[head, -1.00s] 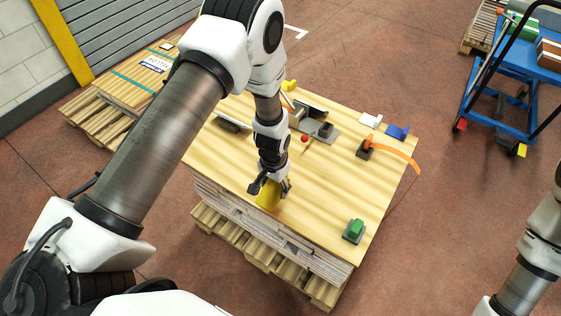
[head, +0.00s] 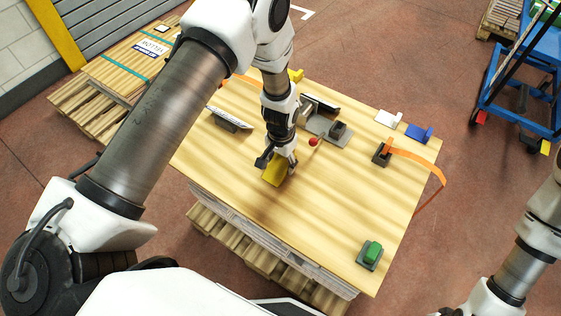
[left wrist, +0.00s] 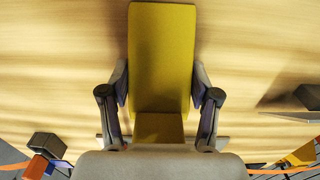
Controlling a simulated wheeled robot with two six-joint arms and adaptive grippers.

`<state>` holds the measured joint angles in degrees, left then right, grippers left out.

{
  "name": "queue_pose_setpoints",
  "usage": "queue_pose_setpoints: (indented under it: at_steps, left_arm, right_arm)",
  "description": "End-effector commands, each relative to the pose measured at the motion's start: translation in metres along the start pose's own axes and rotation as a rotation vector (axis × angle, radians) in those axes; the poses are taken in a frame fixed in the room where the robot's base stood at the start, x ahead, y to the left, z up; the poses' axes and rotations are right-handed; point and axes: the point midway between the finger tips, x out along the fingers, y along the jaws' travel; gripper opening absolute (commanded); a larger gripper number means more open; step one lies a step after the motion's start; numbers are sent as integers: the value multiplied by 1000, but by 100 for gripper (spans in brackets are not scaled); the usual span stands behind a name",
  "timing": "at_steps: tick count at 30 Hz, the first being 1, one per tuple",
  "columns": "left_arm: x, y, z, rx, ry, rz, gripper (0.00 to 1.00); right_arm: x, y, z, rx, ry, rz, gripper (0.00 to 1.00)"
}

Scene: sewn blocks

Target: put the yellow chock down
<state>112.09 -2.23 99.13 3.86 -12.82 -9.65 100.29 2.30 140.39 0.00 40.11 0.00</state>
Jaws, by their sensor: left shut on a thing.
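The yellow chock (head: 275,174) is in my left gripper (head: 277,163), over the near left part of the wooden tabletop (head: 320,215). In the left wrist view the chock (left wrist: 161,60) stands out between the two fingers of the left gripper (left wrist: 160,98), which are shut on its sides. I cannot tell whether its lower end touches the tabletop. My right arm shows at the lower right of the head view, but its gripper is outside the frame.
A green block on a dark base (head: 371,254) is at the near right. A dark holder with an orange strap (head: 383,155), a blue block (head: 418,132), a white block (head: 388,119) and a grey fixture with a red knob (head: 313,142) stand farther back. The front middle is clear.

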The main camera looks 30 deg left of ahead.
Motion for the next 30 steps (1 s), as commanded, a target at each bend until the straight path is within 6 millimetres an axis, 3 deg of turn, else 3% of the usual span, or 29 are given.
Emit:
queue_pose_setpoints:
  at_steps: [2, 3, 5, 14, 18, 30]
  left_arm:
    - [2, 0, 0, 0, 0, 0, 6]
    - [3, 0, 0, 0, -1, 0, 65]
    - [2, 0, 0, 0, -1, 0, 87]
    - [2, 0, 0, 0, 0, 0, 87]
    - [-7, 0, 0, -1, 2, 0, 87]
    - [-100, 0, 0, -1, 2, 0, 87]
  right_arm:
    - [1, 0, 0, 0, 0, 0, 0]
    - [1, 0, 0, 0, 0, 0, 0]
    - [1, 0, 0, 0, 0, 0, 0]
    - [1, 0, 0, 0, 0, 0, 0]
    - [0, 0, 0, 0, 0, 0, 0]
    - [2, 0, 0, 0, 0, 0, 0]
